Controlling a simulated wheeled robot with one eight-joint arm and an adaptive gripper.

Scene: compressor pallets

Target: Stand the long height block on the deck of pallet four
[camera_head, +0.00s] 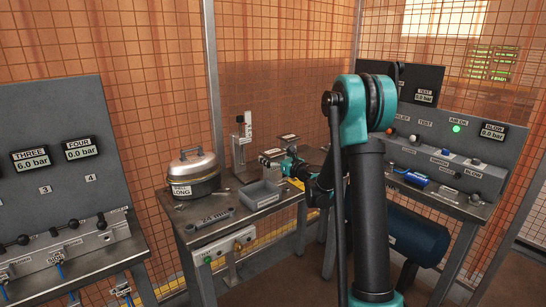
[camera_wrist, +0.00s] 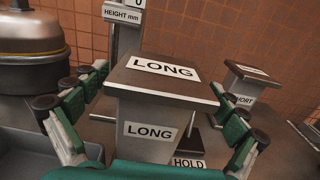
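The long height block (camera_wrist: 158,105), grey with LONG labels on its top and front, stands upright on the bench in the wrist view. In the head view its labelled top (camera_head: 272,153) shows just left of my gripper (camera_head: 297,168). In the wrist view my gripper (camera_wrist: 155,125) is open, with green-padded fingers on either side of the block. A gap shows on the left; contact on the right is unclear. The block's lower part is partly hidden. A gauge marked FOUR (camera_head: 79,149) reads 0.0 bar at the left; I cannot make out pallet four's deck.
A lidded pot (camera_head: 193,172), a height gauge (camera_head: 242,130), a grey tray (camera_head: 261,193) and a wrench-shaped tool (camera_head: 210,218) crowd the bench. The short block (camera_wrist: 245,92) stands behind right of the long one. A blue tank (camera_head: 415,235) sits under the right bench.

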